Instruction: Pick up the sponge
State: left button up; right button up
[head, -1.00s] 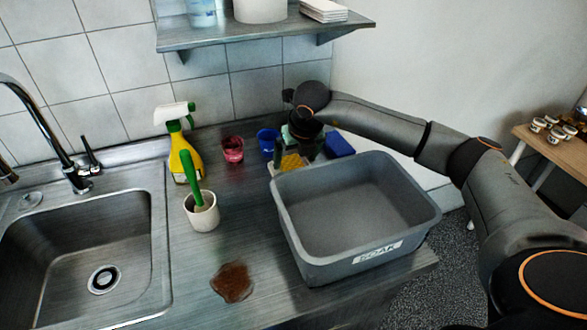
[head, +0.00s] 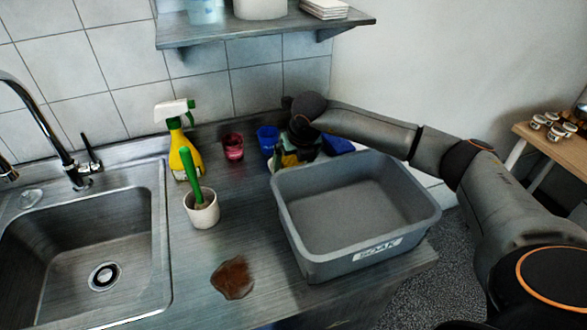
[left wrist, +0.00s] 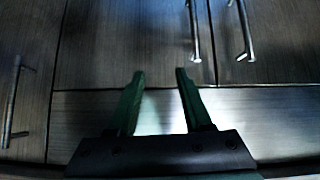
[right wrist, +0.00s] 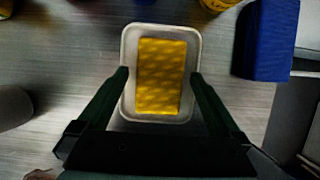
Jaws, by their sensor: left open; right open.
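The yellow sponge (right wrist: 162,75) lies on a small pale tray (right wrist: 130,45) in the right wrist view. In the head view the sponge (head: 288,159) is partly hidden by my right gripper, behind the grey bin. My right gripper (right wrist: 159,75) is open above the sponge, with one green finger on each side of it and the sponge between them in the picture. I cannot tell how high the fingertips are above the tray. My left gripper (left wrist: 158,75) is open and empty, facing the cabinet doors below the counter.
The grey bin (head: 292,222) marked SOAK stands close in front of the sponge. A blue block (right wrist: 268,40) lies right of it. Blue cup (head: 268,138), red cup (head: 232,147), spray bottle (head: 184,155) and white brush pot (head: 202,212) stand left. A shelf (head: 265,32) hangs above.

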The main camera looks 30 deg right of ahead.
jog(key=shift+c, duration=0.4)
jog(key=c, duration=1.2)
